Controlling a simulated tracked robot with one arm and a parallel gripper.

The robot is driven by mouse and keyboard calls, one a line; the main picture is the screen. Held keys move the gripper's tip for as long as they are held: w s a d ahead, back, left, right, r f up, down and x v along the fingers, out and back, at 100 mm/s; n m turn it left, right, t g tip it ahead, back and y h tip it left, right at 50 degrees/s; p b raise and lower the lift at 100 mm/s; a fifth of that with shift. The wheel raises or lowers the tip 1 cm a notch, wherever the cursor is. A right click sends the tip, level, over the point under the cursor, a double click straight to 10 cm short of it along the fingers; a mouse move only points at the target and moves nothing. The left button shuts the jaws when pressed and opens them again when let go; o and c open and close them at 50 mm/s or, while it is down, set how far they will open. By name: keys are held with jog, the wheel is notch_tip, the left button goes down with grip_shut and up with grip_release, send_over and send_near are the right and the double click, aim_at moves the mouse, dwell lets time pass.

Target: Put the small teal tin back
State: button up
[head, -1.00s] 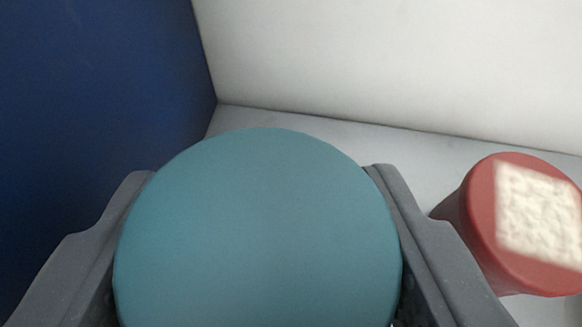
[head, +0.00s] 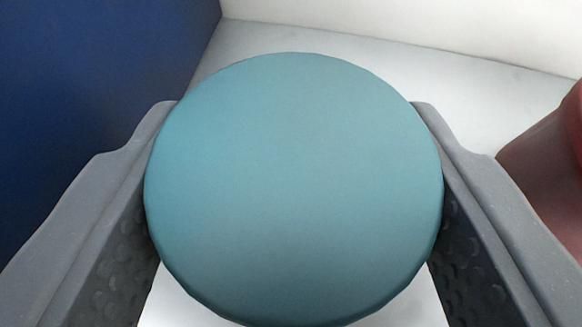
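The small teal tin (head: 293,185) fills the middle of the head view, its round, flat top facing the camera. My gripper (head: 297,105) has one grey finger on each side of it. The tin's edges meet the inner pads at left and right with no clear gap, so the gripper looks shut on it. The tin's lower part is hidden under its top, and I cannot tell whether it touches the pale floor.
A dark blue wall (head: 90,75) stands close on the left. A white wall (head: 430,25) runs along the back of the pale floor (head: 440,75). A red tin (head: 560,150) stands close beside the right finger, cut off by the picture's edge.

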jog(key=shift+f, duration=0.15)
jog(key=o, duration=1)
jog(key=shift+r, duration=0.2)
jog(key=d+b+v, duration=0.1)
jog(key=b+v, duration=0.1)
jog(key=v, duration=0.9)
jog(key=s+a+r+n+t+y, duration=0.1)
jog(key=s+a, duration=0.2)
jog(key=a, duration=0.4)
jog(key=s+a+r, duration=0.1)
jog(key=s+a, duration=0.2)
jog(key=a, duration=0.3)
jog(key=s+a+f+t, duration=0.1)
jog(key=s+a+f, duration=0.3)
jog(key=s+a, duration=0.2)
jog(key=shift+a+f+t, duration=0.3)
jog(key=shift+a+f, duration=0.05)
jog(key=shift+a, duration=0.3)
jog(key=shift+s, duration=0.1)
